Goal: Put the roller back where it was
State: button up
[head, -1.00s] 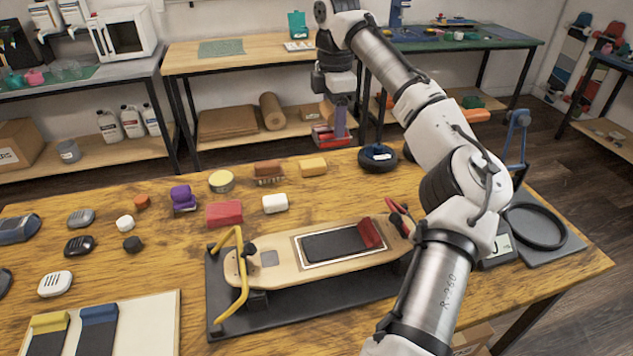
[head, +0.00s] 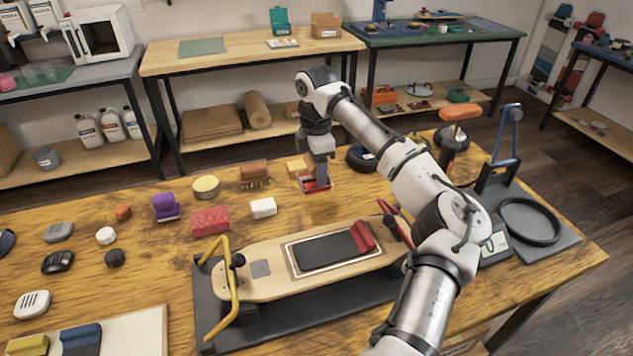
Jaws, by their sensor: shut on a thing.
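In front, a skateboard deck (head: 265,284) lies on a black stand (head: 207,330). A dark sheet (head: 322,252) with a pale border lies on the deck, and a red block-like piece (head: 362,237) sits at its right end.
Close left of the roller are a yellow block (head: 297,166), a brown brush (head: 254,174) and a white block (head: 263,207). A red block (head: 210,221) and a yellow tin (head: 206,186) lie farther left. A dark wheel-like ring (head: 361,158) and an orange-handled tool (head: 460,114) stand right.

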notch_tip(320, 180, down, 5)
jog(key=shift+r, duration=0.1)
dwell(0.3)
jog(key=shift+f, duration=0.3)
jog(key=shift+s+f, duration=0.15)
jog(key=shift+f, duration=0.2)
jog(key=shift+c, duration=0.7)
jog(key=o, duration=1)
jog(key=shift+f, duration=0.1)
notch_tip(320, 180, up, 14)
jog(key=shift+f, duration=0.25)
